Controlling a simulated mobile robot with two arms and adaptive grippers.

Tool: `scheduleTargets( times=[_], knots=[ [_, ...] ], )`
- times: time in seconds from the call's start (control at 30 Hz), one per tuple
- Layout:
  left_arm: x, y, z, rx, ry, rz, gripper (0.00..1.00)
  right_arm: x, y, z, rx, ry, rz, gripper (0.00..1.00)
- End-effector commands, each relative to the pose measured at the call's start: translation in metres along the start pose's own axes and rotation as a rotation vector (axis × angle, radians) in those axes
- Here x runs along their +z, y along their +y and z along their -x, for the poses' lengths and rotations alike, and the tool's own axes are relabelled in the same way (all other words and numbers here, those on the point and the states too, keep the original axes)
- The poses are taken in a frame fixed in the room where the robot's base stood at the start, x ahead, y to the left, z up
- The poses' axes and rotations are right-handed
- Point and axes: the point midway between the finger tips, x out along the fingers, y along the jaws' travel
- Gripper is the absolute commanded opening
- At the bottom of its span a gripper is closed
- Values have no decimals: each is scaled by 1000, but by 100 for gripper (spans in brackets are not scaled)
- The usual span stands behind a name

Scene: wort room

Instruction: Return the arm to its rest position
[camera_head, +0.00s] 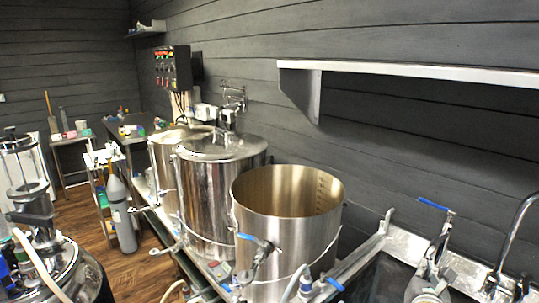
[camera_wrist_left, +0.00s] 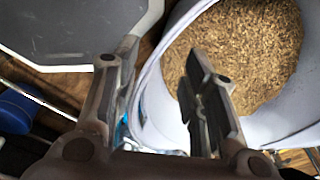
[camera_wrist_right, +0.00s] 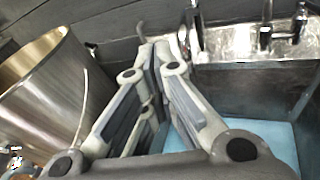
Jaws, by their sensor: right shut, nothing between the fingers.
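My right gripper (camera_head: 430,268) is low at the right of the head view, over the sink area at the right of the open kettle. In the right wrist view its fingers (camera_wrist_right: 160,50) converge at the tips and hold nothing. I cannot tell whether the finger touches the bucket.
An open steel kettle (camera_head: 285,238) stands mid-view, with a lidded kettle (camera_head: 207,200) behind it. A tap (camera_head: 520,215) rises at the right edge. A wall shelf (camera_head: 400,70) hangs above. A grey cylinder (camera_head: 121,215) stands on the wooden floor (camera_head: 140,272).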

Motion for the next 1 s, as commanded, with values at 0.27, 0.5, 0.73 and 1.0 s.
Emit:
scheduleTargets(
  times=[0.27,0.5,0.73,1.0],
  knots=[
    [-3,8,0,9,3,4,40,-46,-2,29,-28,124,-277,0],
    [4,6,0,7,-9,2,40,-104,-6,76,-121,290,-663,0],
    [9,3,0,3,-16,0,40,-176,-17,160,-389,495,-1222,0],
    [8,3,0,3,-14,0,40,-225,-29,262,-840,593,-1768,0]
  ],
)
